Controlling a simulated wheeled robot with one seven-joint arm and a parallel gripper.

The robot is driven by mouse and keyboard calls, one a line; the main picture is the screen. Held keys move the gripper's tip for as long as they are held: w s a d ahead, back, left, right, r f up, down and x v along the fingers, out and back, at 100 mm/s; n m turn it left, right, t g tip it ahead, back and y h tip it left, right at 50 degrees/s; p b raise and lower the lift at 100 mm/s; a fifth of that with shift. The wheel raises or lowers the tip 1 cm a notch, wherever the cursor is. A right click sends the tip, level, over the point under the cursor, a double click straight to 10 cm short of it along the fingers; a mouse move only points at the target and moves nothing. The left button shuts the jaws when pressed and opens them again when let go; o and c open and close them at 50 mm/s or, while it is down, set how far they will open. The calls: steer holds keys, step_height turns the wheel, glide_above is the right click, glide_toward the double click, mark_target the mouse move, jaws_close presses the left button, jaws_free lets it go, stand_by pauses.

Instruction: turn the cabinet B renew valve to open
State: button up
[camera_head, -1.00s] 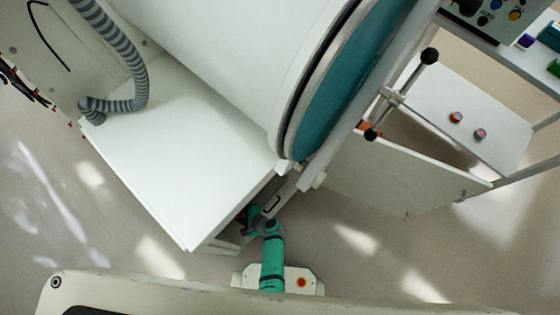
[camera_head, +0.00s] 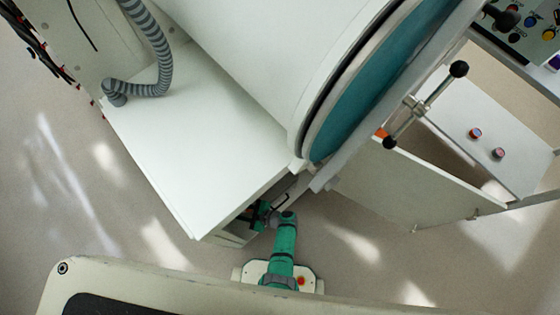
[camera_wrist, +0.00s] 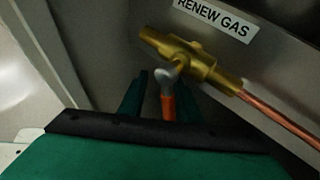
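The renew valve (camera_wrist: 190,60) is a brass body on a copper pipe, under a label reading "RENEW GAS" (camera_wrist: 215,17) in the wrist view. Its lever has a grey metal neck and an orange grip (camera_wrist: 168,106), which points toward my gripper. My gripper (camera_wrist: 160,92) has its two dark green fingers apart, one on each side of the lever. A gap shows between the left finger and the lever; contact on the right is unclear. In the head view my gripper (camera_head: 259,214) is at the cabinet's lower opening, and the valve is hidden there.
The white cabinet top (camera_head: 200,160) overhangs my gripper. An open door panel (camera_head: 405,185) stands to the right of my arm. A teal round door (camera_head: 385,75) with a black-knobbed handle bar (camera_head: 425,105) is above. A shelf (camera_head: 490,120) holds two small round items.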

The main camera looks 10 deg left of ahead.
steer(key=v, duration=1)
steer(key=s+d+f+n+t+h, duration=0.1)
steer(key=s+d+f+n+h, duration=0.35)
steer(key=s+d+h, duration=0.45)
steer(key=d+r+n+t+h, duration=0.1)
steer(key=d+r+n+t, duration=0.1)
steer(key=r, duration=0.8)
steer(key=d+r+n+t+h, duration=0.2)
steer(key=r+n, duration=0.4)
steer(key=r, duration=0.5)
steer(key=shift+s+d+t+h, duration=0.25)
steer(key=shift+d+t, duration=0.5)
steer(key=shift+t, duration=0.45)
